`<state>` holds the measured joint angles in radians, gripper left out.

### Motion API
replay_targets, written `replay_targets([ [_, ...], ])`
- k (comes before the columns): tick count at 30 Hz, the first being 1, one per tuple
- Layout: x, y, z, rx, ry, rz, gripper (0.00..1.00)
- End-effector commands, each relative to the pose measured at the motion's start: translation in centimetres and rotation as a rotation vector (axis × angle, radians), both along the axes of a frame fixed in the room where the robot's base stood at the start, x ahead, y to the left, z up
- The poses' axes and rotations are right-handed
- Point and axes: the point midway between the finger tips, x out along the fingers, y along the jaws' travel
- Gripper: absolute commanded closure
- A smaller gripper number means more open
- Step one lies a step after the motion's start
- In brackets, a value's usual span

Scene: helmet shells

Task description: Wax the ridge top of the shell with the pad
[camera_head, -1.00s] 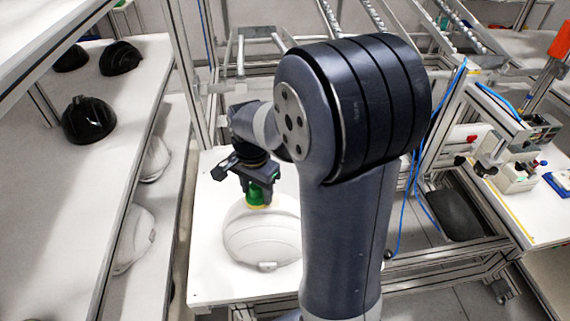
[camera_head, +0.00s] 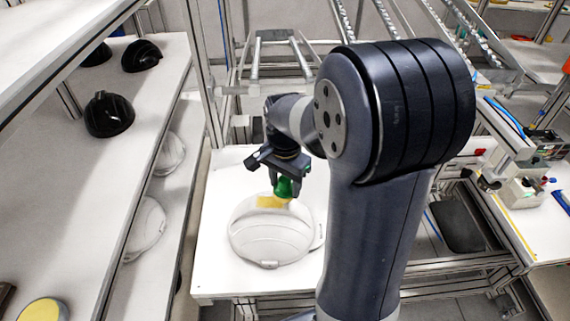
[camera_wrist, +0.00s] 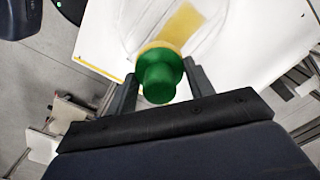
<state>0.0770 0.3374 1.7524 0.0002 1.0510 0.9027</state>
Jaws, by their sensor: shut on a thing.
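The white helmet shell (camera_head: 270,236) rests on a white table, and part of it shows in the wrist view (camera_wrist: 140,22). A yellow wax patch (camera_head: 270,201) lies on its ridge top and also shows in the wrist view (camera_wrist: 181,25). My gripper (camera_head: 287,182) is shut on the green-handled pad (camera_wrist: 160,76), whose yellow face is turned down towards the shell. The pad is at the right end of the yellow patch in the head view. Whether it touches the shell I cannot tell exactly.
The white table (camera_head: 222,285) has bare room around the shell. A shelf (camera_head: 60,215) at left holds black helmet shells (camera_head: 109,114), with white shells (camera_head: 146,228) on a lower level. A workbench with devices (camera_head: 525,190) stands at right.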

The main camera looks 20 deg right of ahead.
Motion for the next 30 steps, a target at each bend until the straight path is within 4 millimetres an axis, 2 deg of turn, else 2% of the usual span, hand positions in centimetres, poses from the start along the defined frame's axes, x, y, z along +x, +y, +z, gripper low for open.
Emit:
replay_targets([
  [1,0.0,-0.1,0.9,0.0,-0.001,0.0,0.75],
  [13,0.1,-0.8,4.4,0.0,-0.001,0.004,0.75],
  [30,0.1,-0.8,4.6,0.0,-0.001,0.006,0.75],
])
